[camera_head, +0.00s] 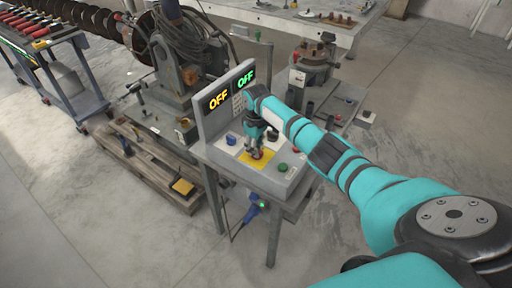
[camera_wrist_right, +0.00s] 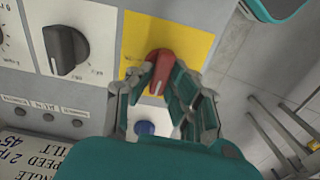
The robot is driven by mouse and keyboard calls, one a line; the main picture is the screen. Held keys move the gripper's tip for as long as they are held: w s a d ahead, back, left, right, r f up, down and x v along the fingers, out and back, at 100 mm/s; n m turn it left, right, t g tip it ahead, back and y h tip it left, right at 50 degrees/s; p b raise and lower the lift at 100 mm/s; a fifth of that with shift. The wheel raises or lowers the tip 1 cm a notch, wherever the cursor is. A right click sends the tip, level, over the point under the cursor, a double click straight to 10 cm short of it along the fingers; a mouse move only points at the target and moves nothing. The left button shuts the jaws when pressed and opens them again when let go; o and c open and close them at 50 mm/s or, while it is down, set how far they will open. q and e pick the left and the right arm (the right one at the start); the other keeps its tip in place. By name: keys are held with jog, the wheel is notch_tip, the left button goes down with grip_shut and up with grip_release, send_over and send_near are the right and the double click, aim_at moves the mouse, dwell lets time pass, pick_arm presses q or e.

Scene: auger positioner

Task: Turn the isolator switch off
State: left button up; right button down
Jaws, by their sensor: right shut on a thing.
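The isolator switch is a red rotary knob (camera_wrist_right: 161,62) on a yellow plate (camera_wrist_right: 190,42) on the control box. In the wrist view its white mark points toward the bottom of the picture. My right gripper (camera_wrist_right: 158,84) is shut on the red knob, with a finger on each side of it. In the head view the gripper (camera_head: 256,151) reaches down onto the yellow plate (camera_head: 246,161) and hides most of the knob. My left gripper is not in view.
A black knob (camera_wrist_right: 66,48) sits beside the yellow plate, and a blue button (camera_wrist_right: 145,128) is below it. A green button (camera_head: 283,167) is at the box's right end. The auger machine (camera_head: 180,65) stands behind. Open floor lies in front.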

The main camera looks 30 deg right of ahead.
jog(key=shift+n, duration=0.3)
dwell(0.4)
jog(key=c, duration=1.3)
grip_release()
jog(key=shift+r, duration=0.1)
notch_tip(320, 180, up, 12)
jog(key=shift+f, duration=0.1)
